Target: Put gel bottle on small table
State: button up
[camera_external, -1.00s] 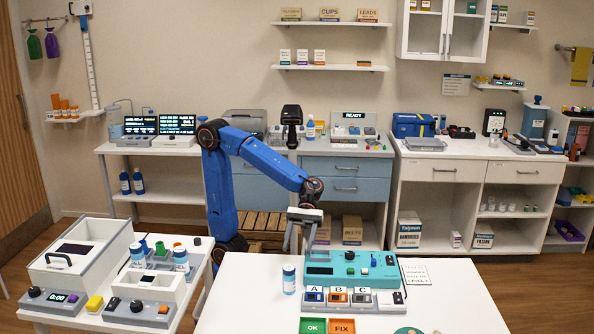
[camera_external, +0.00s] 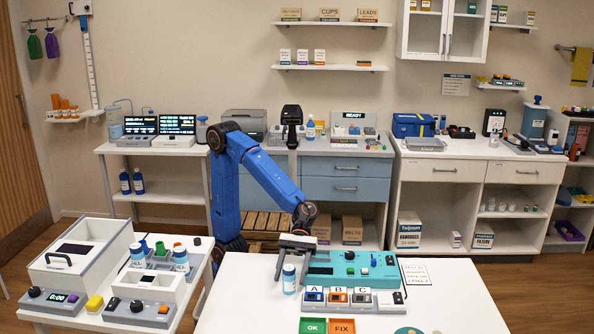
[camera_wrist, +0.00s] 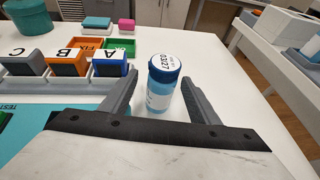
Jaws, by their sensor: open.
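A small blue-capped bottle (camera_external: 289,279) with a white label stands upright on the white table (camera_external: 430,300), left of the teal device. My gripper (camera_external: 285,262) is open and low over the table at the bottle. In the wrist view the bottle (camera_wrist: 162,84) stands between the two spread fingers of my gripper (camera_wrist: 163,105), with a gap on each side. Its round cap carries printed marks. I cannot tell which bottle is the gel bottle; two similar blue-capped bottles, one of them here (camera_external: 137,255), stand on the left side table (camera_external: 60,322).
Right of the bottle are the teal device (camera_external: 350,265) and a rack of A, B and C blocks (camera_external: 338,298). Green and orange OK and FIX trays (camera_external: 327,326) lie in front. The right part of the table is mostly clear.

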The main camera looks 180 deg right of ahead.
aim_at(287, 283)
jog(key=shift+x, duration=2.65)
jog(key=shift+d, duration=0.15)
jog(key=c, duration=1.3)
jog(key=shift+r, duration=0.1)
